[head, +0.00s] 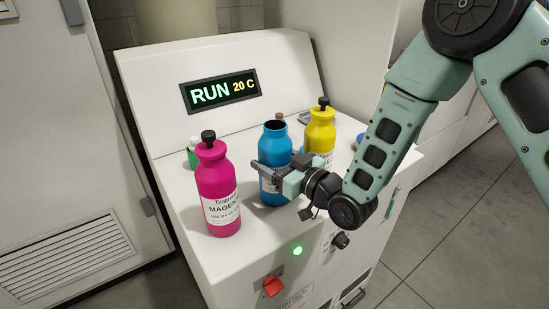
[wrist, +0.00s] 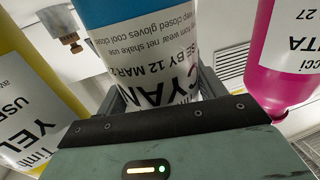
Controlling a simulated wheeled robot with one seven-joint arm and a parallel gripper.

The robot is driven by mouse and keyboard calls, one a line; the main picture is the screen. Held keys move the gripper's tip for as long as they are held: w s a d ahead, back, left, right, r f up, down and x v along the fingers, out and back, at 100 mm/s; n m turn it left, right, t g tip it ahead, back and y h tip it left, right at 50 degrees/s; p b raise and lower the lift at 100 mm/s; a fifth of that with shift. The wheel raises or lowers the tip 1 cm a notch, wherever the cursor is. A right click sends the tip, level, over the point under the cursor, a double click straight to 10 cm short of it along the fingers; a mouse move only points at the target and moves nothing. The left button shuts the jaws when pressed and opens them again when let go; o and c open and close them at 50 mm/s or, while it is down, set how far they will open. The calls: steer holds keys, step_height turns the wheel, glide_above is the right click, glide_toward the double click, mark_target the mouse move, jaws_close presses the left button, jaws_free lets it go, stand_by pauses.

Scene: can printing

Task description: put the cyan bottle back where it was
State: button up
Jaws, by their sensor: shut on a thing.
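The cyan bottle (head: 275,142) is upright on or just over the white machine's top, between the magenta bottle (head: 217,180) and the yellow bottle (head: 321,130). Its neck is uncapped and shows a dark opening. My gripper (head: 268,172) is shut around its labelled body from the front right. In the wrist view, the cyan bottle (wrist: 150,60) fills the space between the fingers, with its label upside down. I cannot tell whether its base touches the surface. The magenta and yellow bottles wear black caps.
The white machine (head: 160,80) has a display (head: 221,92) reading RUN 20 C. A green bottle with a white cap (head: 193,152) stands behind the magenta bottle. A red switch (head: 272,286) and a lit green lamp (head: 297,250) are on the front. The neighbouring bottles leave little side room.

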steer(key=shift+f+b, duration=0.3)
steer(key=o, duration=1.6)
steer(key=shift+r, duration=0.1)
steer(key=shift+r, duration=0.15)
